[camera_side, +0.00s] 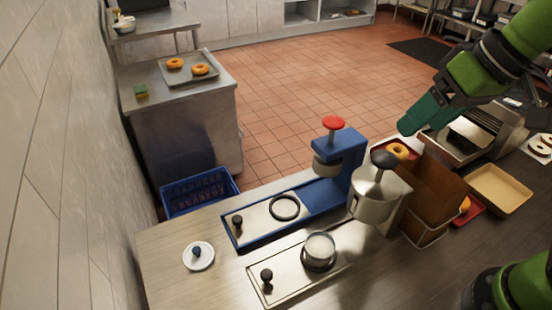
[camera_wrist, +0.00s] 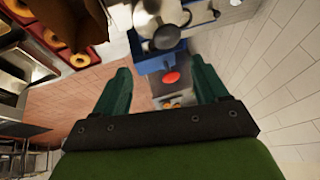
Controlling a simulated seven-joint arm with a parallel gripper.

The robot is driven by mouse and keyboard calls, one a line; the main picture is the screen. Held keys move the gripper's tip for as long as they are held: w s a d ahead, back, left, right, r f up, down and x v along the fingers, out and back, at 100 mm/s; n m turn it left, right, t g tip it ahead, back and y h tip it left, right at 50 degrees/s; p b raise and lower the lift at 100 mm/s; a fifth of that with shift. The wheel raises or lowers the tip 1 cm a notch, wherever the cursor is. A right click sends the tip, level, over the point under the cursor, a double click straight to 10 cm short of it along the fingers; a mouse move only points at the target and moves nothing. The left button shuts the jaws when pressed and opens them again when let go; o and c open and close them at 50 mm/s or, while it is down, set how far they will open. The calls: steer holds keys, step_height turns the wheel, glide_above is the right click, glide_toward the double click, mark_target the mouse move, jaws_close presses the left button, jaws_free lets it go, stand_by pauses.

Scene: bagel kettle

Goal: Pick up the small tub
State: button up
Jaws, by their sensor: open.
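A small pale round tub (camera_side: 319,249) sits upright on a dark ring on the front steel plate (camera_side: 290,273) in the side view. I take it to be the small tub; I cannot pick it out in the wrist view. My gripper (camera_side: 415,117) is high at the right, above and behind the tub and well apart from it. In the wrist view my gripper (camera_wrist: 159,70) has its two green fingers spread with nothing between them. A white round lid-like piece with a dark knob (camera_side: 198,256) lies on the counter left of the plates.
A steel pot with a dark knob (camera_side: 380,192) and a blue press with a red knob (camera_side: 333,124) stand behind the tub. A brown bin (camera_side: 431,192) and a tan tray (camera_side: 500,189) are to the right. The counter's front left is mostly clear.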

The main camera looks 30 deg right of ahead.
steer(key=s+a+n+g+h, duration=0.15)
steer(key=a+n, duration=0.35)
steer(key=a, duration=0.8)
glide_toward(313, 252)
steer(key=shift+g+y, duration=0.25)
steer(key=shift+d+x, duration=0.15)
steer(key=shift+x, duration=1.3)
steer(key=shift+d+x, duration=0.15)
steer(key=shift+x, duration=1.3)
steer(key=shift+w, duration=0.15)
steer(key=c, duration=0.9)
steer(key=shift+r, duration=0.1)
